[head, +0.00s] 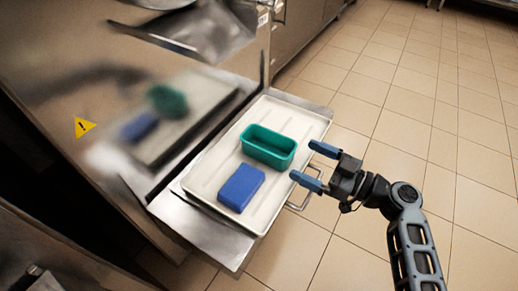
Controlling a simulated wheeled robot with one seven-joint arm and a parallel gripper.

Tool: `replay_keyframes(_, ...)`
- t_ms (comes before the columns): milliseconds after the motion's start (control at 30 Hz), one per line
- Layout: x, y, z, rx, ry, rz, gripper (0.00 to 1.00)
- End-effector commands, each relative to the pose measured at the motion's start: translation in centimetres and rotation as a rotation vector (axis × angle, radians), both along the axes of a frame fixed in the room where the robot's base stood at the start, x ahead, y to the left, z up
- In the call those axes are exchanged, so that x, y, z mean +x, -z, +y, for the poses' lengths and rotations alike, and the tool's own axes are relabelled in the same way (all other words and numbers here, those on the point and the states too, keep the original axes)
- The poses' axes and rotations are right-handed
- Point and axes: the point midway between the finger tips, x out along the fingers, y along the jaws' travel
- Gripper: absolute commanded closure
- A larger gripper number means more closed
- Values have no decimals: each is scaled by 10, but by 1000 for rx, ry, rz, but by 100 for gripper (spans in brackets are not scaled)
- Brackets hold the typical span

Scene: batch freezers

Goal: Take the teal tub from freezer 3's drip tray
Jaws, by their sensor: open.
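The teal tub (268,150) is an open-topped rectangular container. It sits upright on the white drip tray (294,112), which rests on a metal shelf in front of the freezer (140,120). My gripper (316,163) comes from the right, with two blue-tipped fingers apart and pointing left toward the tub. The gripper is open and empty. It appears just right of the tub, near the tray's right edge, apart from the tub in the picture. The freezer's number does not show.
A blue block (241,187) lies on the tray in front of the tub. A metal chute (195,32) juts from the freezer above the tray. The tiled floor (400,90) to the right is clear.

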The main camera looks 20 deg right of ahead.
Motion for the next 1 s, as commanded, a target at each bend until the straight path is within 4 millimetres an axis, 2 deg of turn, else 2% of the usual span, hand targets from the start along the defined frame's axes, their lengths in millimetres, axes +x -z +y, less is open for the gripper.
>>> replay_keyframes(367, 30, -3, 20, 0, -6, -10, 0)
replay_keyframes(600, 57, -4, 40, 0, -7, -9, 0)
replay_keyframes(933, 64, -4, 45, -1, -4, -8, 0)
replay_keyframes(1000, 63, -4, 45, -1, -4, -8, 5)
